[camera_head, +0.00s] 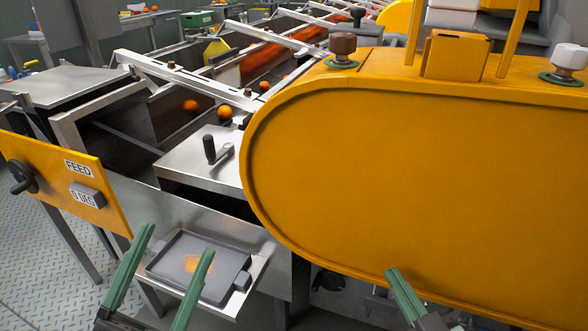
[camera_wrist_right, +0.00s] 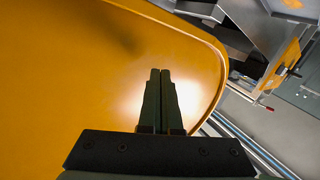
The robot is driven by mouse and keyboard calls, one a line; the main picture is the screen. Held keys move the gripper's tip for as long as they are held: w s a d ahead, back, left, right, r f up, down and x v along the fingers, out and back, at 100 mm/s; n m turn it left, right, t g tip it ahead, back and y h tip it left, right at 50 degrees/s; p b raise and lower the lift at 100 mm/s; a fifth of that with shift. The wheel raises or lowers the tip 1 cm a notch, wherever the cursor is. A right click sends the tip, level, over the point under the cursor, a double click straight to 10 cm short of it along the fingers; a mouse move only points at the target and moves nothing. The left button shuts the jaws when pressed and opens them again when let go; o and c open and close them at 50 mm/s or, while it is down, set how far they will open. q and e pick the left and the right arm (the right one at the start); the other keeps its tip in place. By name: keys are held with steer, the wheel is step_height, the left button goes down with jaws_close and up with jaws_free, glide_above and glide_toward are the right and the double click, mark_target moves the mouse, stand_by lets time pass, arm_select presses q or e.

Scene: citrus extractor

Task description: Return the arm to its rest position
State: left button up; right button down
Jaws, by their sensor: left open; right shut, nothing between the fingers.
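My left gripper (camera_head: 160,278) is in the lower left of the head view. Its two green fingers are spread apart with nothing between them, in front of a grey tray (camera_head: 165,262). My right gripper (camera_head: 400,292) is at the lower middle right of the head view, in front of the lower edge of the large yellow housing (camera_head: 420,170). In the right wrist view its two fingers (camera_wrist_right: 160,75) are side by side and shut, with nothing held. They point toward the yellow housing, which fills much of that view. I cannot tell whether they touch it.
A yellow panel marked FEED (camera_head: 70,180) with a black knob stands at the left. A metal cover with a black crank handle (camera_head: 210,150) is behind the tray. Oranges (camera_head: 225,112) lie in the metal trough. Patterned floor (camera_head: 35,240) shows at lower left.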

steer(key=s+a+r+n+t+y+p, duration=0.1)
steer(key=s+a+r+n+t+y, duration=0.15)
steer(key=r+y, duration=0.4)
steer(key=s+a+r+n+t+y+p, duration=0.1)
steer(key=s+a+r+n+t+y, duration=0.15)
steer(key=r, duration=0.65)
arm_select(q)
steer(key=w+a+f+n+g+y+p, duration=0.2)
steer(key=w+f+n+g+y+p, duration=0.55)
steer(key=p, duration=0.55)
arm_select(e)
steer(key=w+d+f+m+g+h, duration=0.3)
steer(key=w+f+m+g+h, duration=0.15)
steer(key=f+h, duration=0.35)
arm_select(q)
steer(key=s+a+f+n+g+y+p, duration=0.1)
steer(key=s+f+g+p, duration=0.4)
steer(key=s+f+p, duration=0.6)
steer(key=shift+a+f+n+y, duration=0.4)
steer(key=shift+n+y, duration=0.05)
steer(key=shift+y, duration=0.8)
arm_select(e)
steer(key=s+d+f+m+g+h, duration=0.1)
steer(key=s+f+m+g, duration=0.2)
steer(key=s+f+g, duration=0.4)
step_height(320, 180, down, 4)
steer(key=s, duration=0.2)
steer(key=shift+s+d+f+g+h, duration=0.15)
steer(key=shift+s+d+g+h, duration=0.05)
steer(key=shift+s+g+h, duration=0.2)
